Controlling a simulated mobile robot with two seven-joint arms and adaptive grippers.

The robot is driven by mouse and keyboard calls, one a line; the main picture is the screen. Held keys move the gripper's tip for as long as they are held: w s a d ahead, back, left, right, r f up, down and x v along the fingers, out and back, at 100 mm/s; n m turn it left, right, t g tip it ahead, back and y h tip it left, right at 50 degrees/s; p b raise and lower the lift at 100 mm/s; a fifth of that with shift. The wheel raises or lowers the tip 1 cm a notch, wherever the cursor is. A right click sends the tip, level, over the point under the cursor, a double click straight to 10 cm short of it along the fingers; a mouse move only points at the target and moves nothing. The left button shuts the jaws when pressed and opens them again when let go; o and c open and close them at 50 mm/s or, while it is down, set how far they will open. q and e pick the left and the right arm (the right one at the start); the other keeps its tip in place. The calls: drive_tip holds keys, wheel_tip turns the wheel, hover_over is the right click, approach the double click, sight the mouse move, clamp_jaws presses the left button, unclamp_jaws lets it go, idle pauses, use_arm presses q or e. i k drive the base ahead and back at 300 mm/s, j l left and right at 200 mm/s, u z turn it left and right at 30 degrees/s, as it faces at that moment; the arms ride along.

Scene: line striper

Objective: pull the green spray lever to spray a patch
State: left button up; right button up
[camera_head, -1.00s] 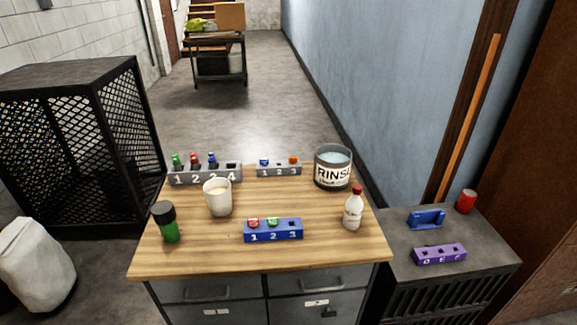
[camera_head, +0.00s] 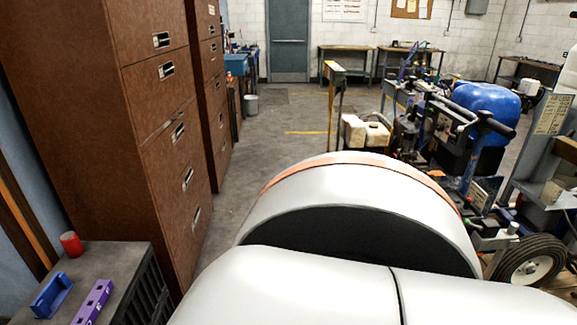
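A wheeled machine that looks like the line striper (camera_head: 450,130) stands at the right, beyond the large white rounded shapes in the foreground, which seem to be parts of my own body. It has dark handlebars, a blue tank (camera_head: 487,102) and a black tyre (camera_head: 530,262) with a white hub. Its lower part is partly hidden by the white shapes. I cannot make out a green spray lever for sure at this size. Neither of my grippers is in view.
Tall brown cabinets (camera_head: 150,110) line the left. A dark low cabinet (camera_head: 115,272) at lower left holds a red cylinder (camera_head: 71,244), a blue holder (camera_head: 51,296) and a purple block (camera_head: 94,302). Open floor (camera_head: 275,150) runs back to a blue-grey door (camera_head: 288,40).

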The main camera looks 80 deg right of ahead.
sight(467, 222)
drive_tip(key=z, duration=3.75)
